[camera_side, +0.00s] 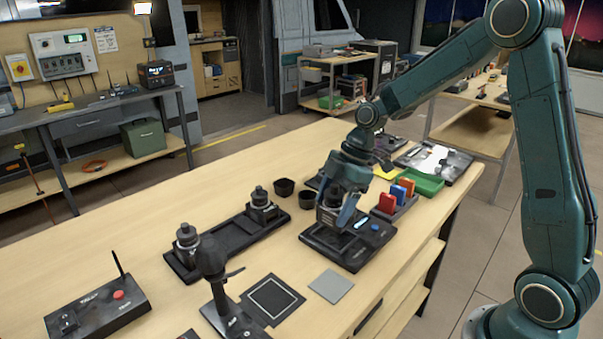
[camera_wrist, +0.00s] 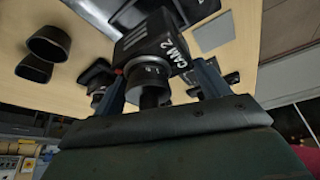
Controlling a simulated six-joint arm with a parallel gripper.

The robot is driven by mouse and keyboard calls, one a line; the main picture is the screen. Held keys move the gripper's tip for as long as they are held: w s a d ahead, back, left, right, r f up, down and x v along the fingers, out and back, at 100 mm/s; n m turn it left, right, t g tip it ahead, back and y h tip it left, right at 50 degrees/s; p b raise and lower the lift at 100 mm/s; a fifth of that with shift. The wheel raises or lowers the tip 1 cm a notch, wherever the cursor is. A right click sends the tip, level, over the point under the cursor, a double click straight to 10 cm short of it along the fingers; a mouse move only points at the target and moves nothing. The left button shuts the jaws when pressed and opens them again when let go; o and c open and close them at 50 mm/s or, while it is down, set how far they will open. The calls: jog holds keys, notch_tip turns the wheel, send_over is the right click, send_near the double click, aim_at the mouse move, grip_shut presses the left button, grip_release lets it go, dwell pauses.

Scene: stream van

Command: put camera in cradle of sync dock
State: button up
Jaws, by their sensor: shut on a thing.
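My gripper (camera_side: 342,208) points down over a black dock (camera_side: 352,252) with a blue button and a small lit display, which looks like the sync dock. It is shut on a black camera (camera_side: 328,217), which sits low at the dock's back left part. Whether the camera touches the cradle cannot be told, since the gripper hides that area. In the wrist view my gripper (camera_wrist: 160,72) has one blue finger on each side of the camera (camera_wrist: 152,42). The camera's side reads CAM 2 and its round lens faces my palm.
A long black tray (camera_side: 222,248) with two more cameras stands to the left. Two black cups (camera_side: 285,187) are behind the dock. Red, blue and orange blocks (camera_side: 397,196) and a green tray (camera_side: 423,184) are to the right. A grey square (camera_side: 331,286) and a dark stand (camera_side: 222,300) are in front.

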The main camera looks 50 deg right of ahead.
aim_at(332, 220)
jog(key=shift+f, duration=0.2)
jog(key=shift+f, duration=2.1)
jog(key=shift+f, duration=0.1)
jog(key=o, duration=1.5)
jog(key=v, duration=1.2)
jog(key=shift+s, duration=0.1)
